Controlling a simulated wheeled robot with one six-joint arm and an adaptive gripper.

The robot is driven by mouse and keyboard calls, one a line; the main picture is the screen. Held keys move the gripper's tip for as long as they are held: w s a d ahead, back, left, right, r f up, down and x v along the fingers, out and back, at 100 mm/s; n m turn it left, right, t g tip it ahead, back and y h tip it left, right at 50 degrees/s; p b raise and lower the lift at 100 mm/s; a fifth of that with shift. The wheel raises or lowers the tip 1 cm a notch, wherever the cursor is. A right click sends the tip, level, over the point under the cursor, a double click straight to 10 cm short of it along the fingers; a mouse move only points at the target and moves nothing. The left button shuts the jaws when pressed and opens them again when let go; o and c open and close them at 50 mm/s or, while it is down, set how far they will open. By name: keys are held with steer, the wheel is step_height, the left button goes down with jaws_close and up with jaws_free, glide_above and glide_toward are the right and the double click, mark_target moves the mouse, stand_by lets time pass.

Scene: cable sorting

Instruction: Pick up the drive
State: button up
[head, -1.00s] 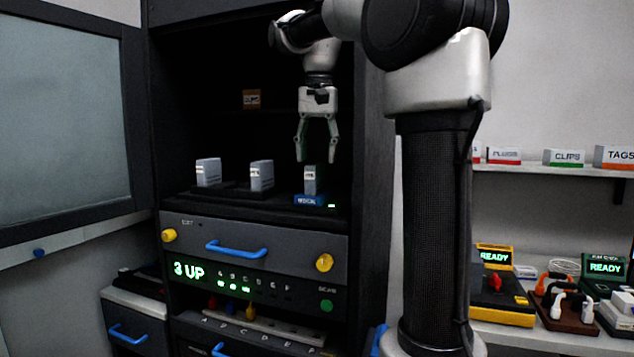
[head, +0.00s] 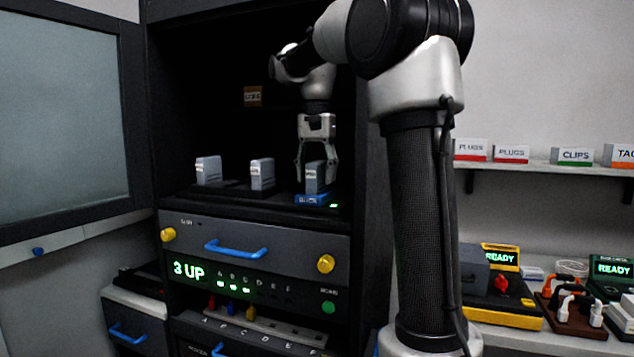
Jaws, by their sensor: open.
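A grey drive (head: 315,178) stands upright in a blue dock (head: 312,199) at the right of the cabinet shelf. A green light glows beside the dock. My gripper (head: 316,174) points down over this drive, with its open fingers around the drive's upper part, one on each side. Whether the fingers touch it cannot be told. Two more grey drives stand to the left on a dark base, one at the far left (head: 208,171) and one in the middle (head: 262,174).
The dark cabinet encloses the shelf, with its right side wall close to my arm. Below are a drawer with a blue handle (head: 236,249), yellow knobs and a "3 UP" display (head: 189,271). A side bench (head: 500,340) holds several devices.

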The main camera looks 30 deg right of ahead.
mark_target(315, 162)
jaws_close()
steer(key=shift+r, duration=0.1)
steer(key=shift+r, duration=0.45)
steer(key=r, duration=0.2)
steer(key=shift+s+a+r, duration=0.25)
steer(key=shift+a+r, duration=0.05)
steer(key=shift+a, duration=0.1)
steer(key=s+a+r, duration=0.3)
steer(key=s+a, duration=0.6)
steer(key=a, duration=0.5)
steer(key=shift+s+r, duration=0.2)
steer(key=shift+s, duration=0.05)
